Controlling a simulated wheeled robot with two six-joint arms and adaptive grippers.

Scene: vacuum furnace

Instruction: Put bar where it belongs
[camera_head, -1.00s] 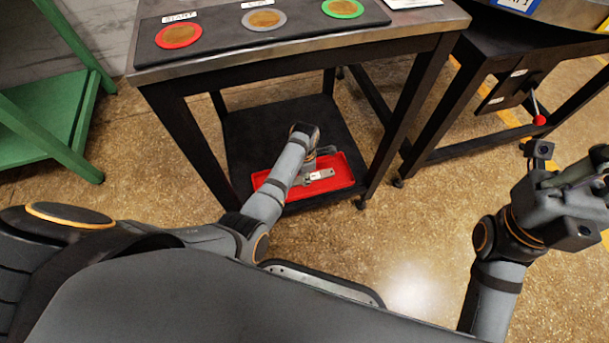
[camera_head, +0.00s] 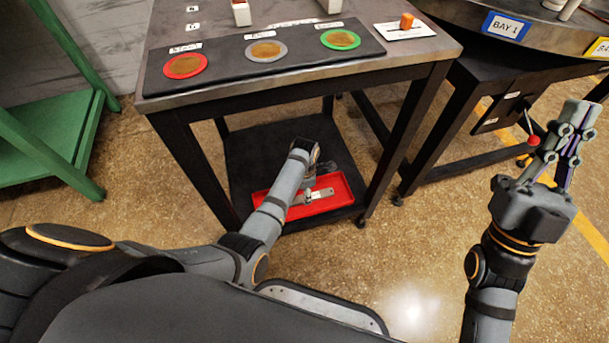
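I cannot pick out the bar for sure. A pale, flat metal piece (camera_head: 318,194) lies in the red tray (camera_head: 342,199) on the lower shelf of the black table. My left gripper (camera_head: 308,187) reaches down to that tray. Its fingers are small and partly hidden by my arm, so I cannot tell whether they hold the piece. My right gripper (camera_head: 572,130) is raised at the right, fingers pointing up and away. A dark purplish strip shows between its fingers; I cannot tell whether it is a held thing or part of the gripper.
The table top carries a dark mat (camera_head: 218,69) with a red-ringed disc (camera_head: 186,66), a grey-ringed disc (camera_head: 265,51) and a green-ringed disc (camera_head: 340,40). An orange block (camera_head: 406,20) stands on a white card. A BAY 1 bench (camera_head: 455,12) is at right, a green rack (camera_head: 50,145) at left.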

